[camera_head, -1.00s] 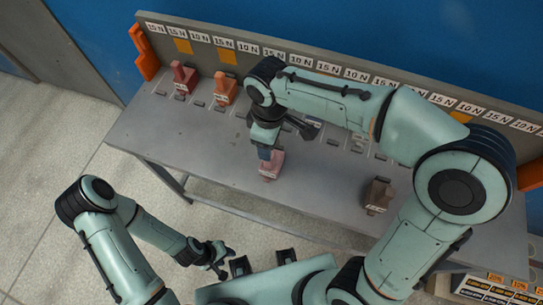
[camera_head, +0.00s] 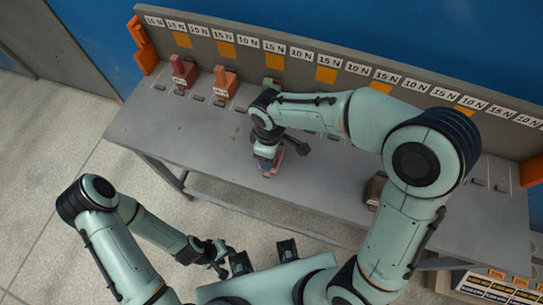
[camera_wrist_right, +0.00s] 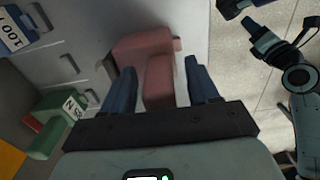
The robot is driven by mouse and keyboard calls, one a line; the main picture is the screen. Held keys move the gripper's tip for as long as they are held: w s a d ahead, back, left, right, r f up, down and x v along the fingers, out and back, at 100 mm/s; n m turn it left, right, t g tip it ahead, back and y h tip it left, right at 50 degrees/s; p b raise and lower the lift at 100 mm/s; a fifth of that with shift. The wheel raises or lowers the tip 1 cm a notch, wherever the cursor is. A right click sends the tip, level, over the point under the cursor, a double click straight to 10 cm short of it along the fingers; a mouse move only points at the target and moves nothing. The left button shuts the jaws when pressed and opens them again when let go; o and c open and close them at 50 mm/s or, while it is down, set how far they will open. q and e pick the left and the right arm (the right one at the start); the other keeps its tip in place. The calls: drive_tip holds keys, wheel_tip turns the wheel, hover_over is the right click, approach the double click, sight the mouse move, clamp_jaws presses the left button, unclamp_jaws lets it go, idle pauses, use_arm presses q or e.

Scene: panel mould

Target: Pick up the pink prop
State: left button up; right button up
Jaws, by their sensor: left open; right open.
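The pink prop (camera_head: 277,162) stands near the front edge of the table, largely hidden from the head camera by my right gripper (camera_head: 267,158). In the right wrist view the pink prop (camera_wrist_right: 150,52) has a broad block and a narrower part reaching down between the two blue fingers of my right gripper (camera_wrist_right: 161,88). The fingers are apart, one on each side of that part, with a visible gap at the right finger. My left gripper (camera_head: 217,259) is open and empty, low in front of the table.
A red prop (camera_head: 183,72) and an orange prop (camera_head: 225,84) stand at the table's back left. A green prop (camera_head: 273,88) is behind my right arm, and a brown prop (camera_head: 374,190) is partly hidden by it. The grey table's (camera_head: 200,140) front left is clear.

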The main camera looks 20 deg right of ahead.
clamp_jaws()
